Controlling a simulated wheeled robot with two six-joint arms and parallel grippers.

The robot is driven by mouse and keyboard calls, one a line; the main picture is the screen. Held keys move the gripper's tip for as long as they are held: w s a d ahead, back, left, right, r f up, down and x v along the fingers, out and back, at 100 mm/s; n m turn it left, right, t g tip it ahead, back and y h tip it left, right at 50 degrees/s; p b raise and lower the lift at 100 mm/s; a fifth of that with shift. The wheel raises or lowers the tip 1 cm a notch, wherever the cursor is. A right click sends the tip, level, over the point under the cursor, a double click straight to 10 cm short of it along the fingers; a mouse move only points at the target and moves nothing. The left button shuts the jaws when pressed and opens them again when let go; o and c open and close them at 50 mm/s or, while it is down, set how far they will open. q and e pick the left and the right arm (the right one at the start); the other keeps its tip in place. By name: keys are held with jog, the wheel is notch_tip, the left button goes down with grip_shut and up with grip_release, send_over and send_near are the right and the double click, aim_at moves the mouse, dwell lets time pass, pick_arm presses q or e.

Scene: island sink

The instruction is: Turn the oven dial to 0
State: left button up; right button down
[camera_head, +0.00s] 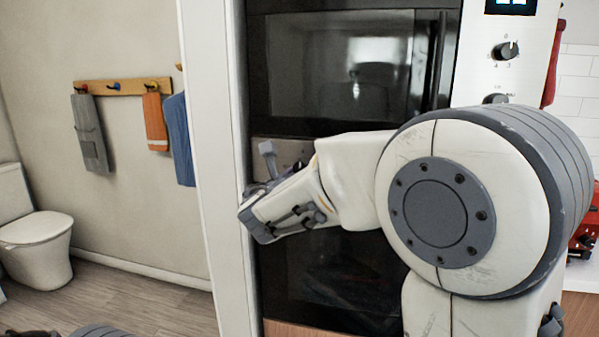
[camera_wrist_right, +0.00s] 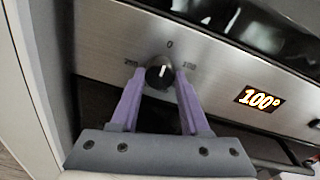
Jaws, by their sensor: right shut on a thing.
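The oven dial (camera_wrist_right: 158,77) is a small round dark knob with a white mark, on the brushed metal oven panel (camera_wrist_right: 105,28). In the right wrist view the mark points up, close to the printed 0. The printed 100 is to the right and another number to the left. The panel display (camera_wrist_right: 259,100) reads 100°. My right gripper (camera_wrist_right: 160,84) is shut on the dial, with one purple finger on each side. In the head view my right gripper (camera_head: 265,168) is at the left end of the oven panel (camera_head: 287,149), and the dial is hidden. My left gripper does not show.
A microwave (camera_head: 340,70) is above the oven panel, and the dark oven door (camera_head: 330,280) is below. A white cabinet edge (camera_head: 222,200) stands close left of my right gripper. Another knob (camera_head: 505,50) is on a white panel at the right.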

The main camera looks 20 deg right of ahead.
jog(key=shift+c, duration=1.9)
grip_release()
jog(key=v, duration=1)
jog(key=shift+s+a, duration=0.15)
jog(key=shift+a, duration=0.05)
